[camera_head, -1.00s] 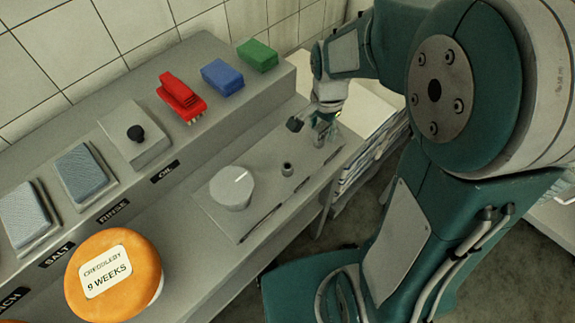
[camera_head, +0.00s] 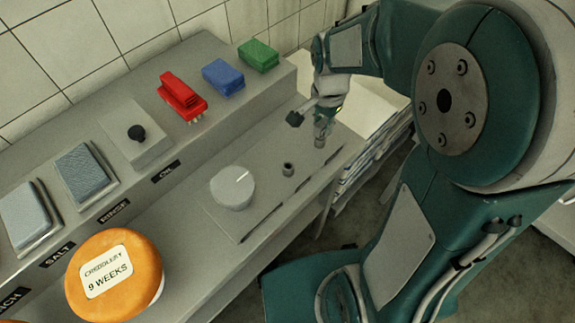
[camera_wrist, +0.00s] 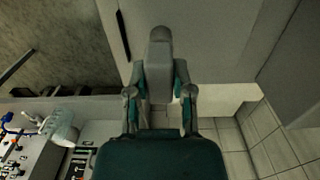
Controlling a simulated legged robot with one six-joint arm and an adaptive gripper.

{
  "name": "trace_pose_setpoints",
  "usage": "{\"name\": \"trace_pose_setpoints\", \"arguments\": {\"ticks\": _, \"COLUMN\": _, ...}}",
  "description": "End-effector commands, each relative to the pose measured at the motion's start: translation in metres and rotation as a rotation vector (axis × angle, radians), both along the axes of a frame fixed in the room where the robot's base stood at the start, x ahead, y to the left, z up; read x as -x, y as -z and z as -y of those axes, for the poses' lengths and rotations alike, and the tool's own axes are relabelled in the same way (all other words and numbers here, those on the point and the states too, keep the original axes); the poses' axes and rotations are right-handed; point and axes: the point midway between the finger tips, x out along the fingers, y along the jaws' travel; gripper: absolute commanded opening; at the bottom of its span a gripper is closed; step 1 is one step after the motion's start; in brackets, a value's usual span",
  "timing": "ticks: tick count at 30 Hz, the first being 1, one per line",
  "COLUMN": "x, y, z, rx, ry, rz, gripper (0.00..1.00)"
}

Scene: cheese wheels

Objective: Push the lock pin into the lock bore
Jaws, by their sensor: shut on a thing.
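My gripper (camera_head: 322,120) points down over the right end of the grey panel (camera_head: 262,205), shut on a small grey metal piece (camera_head: 320,139) that looks like the lock pin. The fingers hide most of this piece. I cannot tell whether its lower end touches the panel or is inside a bore. A short collar with a dark top (camera_head: 288,169) stands on the panel to the left of my gripper; I cannot tell whether it is the lock bore.
A round white dial (camera_head: 232,187) is left of the collar. An orange cheese wheel (camera_head: 150,285) stands at the lower left. Red (camera_head: 182,97), blue (camera_head: 222,77) and green (camera_head: 258,56) blocks sit on the raised ledge behind. A wire rack (camera_head: 370,150) stands to the right.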

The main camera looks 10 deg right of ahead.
Motion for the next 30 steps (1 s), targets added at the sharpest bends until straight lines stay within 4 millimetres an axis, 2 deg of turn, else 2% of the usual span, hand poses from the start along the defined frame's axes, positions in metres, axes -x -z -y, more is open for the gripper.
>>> {"name": "trace_pose_setpoints", "arguments": {"ticks": 30, "x": 0.000, "y": -0.027, "z": 0.000, "rx": 0.000, "ry": 0.000, "rz": 0.001, "gripper": 0.00}}
